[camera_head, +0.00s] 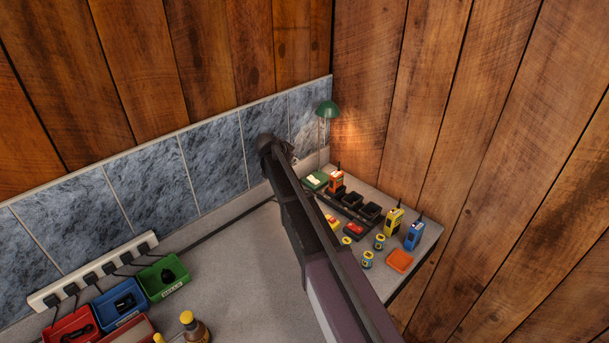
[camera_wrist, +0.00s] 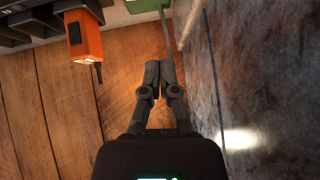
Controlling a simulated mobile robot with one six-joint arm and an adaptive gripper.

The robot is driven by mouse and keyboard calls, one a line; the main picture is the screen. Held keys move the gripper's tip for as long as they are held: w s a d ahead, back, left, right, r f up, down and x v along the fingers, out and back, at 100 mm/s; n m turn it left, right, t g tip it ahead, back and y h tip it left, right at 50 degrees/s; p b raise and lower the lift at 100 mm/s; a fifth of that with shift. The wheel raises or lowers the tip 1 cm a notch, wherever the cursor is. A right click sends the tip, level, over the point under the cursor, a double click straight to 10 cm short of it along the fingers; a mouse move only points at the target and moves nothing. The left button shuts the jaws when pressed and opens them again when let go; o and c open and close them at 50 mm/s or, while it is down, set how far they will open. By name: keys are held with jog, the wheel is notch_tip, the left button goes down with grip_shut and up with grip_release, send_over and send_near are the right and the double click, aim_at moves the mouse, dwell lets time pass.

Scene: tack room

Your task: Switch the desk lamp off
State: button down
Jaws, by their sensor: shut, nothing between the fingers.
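The desk lamp has a green shade (camera_head: 328,109) on a thin pole in the far corner of the counter. A warm glow beside the shade on the wood wall shows that it is lit. A green base with a pale patch on top (camera_head: 315,181) sits below the shade. In the wrist view, part of the green base (camera_wrist: 147,4) and the thin pole (camera_wrist: 169,28) show at the top edge; no switch can be made out there. My gripper (camera_wrist: 160,64) is shut and empty, apart from the base. In the head view my arm mostly hides it near the tiled wall.
An orange radio (camera_head: 336,182) stands in a black charger rack (camera_head: 352,208) close to the base. Yellow (camera_head: 393,222) and blue (camera_head: 413,236) radios stand farther right. Blue-grey tiles (camera_head: 215,148) and wood walls bound the corner. Open counter (camera_head: 245,255) lies left of my arm.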

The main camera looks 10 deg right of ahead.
jog(key=shift+f, duration=0.1)
jog(key=b, duration=0.8)
send_over(310, 176)
jog(key=s+a, duration=0.2)
jog(key=f, duration=0.7)
jog(key=shift+w+d+f, duration=0.2)
jog(key=shift+a+f+b, duration=0.15)
jog(key=shift+f+b, duration=0.6)
jog(key=shift+f, duration=0.1)
jog(key=shift+a+f+b, duration=0.1)
jog(key=shift+f+b, duration=0.65)
jog(key=shift+f, duration=0.1)
jog(key=shift+w+d, duration=0.1)
jog(key=shift+d, duration=0.05)
